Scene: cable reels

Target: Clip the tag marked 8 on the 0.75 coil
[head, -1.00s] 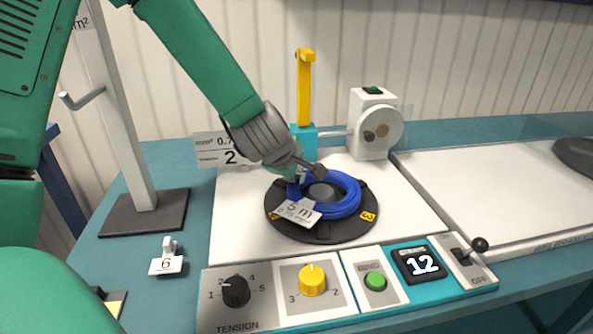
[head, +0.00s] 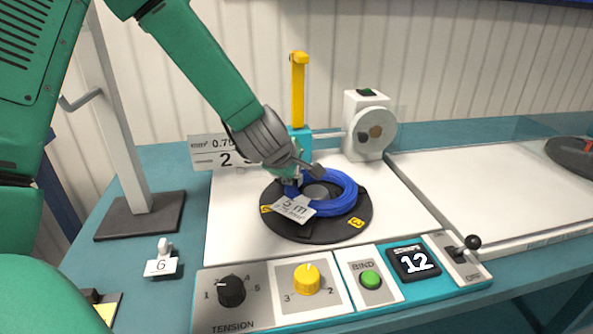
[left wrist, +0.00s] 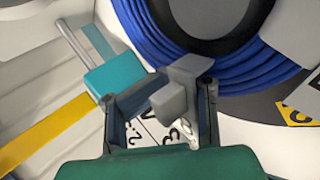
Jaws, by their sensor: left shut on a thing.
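The blue coil (head: 335,193) lies on a black round plate (head: 318,232); a "5 m" label (head: 293,208) rests on its near left side. My left gripper (head: 303,174) is at the coil's far left edge, pointing down. In the left wrist view its fingers (left wrist: 180,100) are shut on a grey clip-like piece (left wrist: 182,85), right beside the blue windings (left wrist: 175,40). I cannot read an 8 on it, nor tell whether it touches the coil. A sign (head: 212,152) behind reads 0.75, partly hidden by my arm. My right gripper is out of view.
A tag marked 6 (head: 162,262) stands on the left of the table. A control panel (head: 325,285) with knobs, a green button and a display reading 12 lies in front. A yellow post (head: 298,90) and a white machine (head: 367,125) stand behind; a grey stand (head: 120,130) is left.

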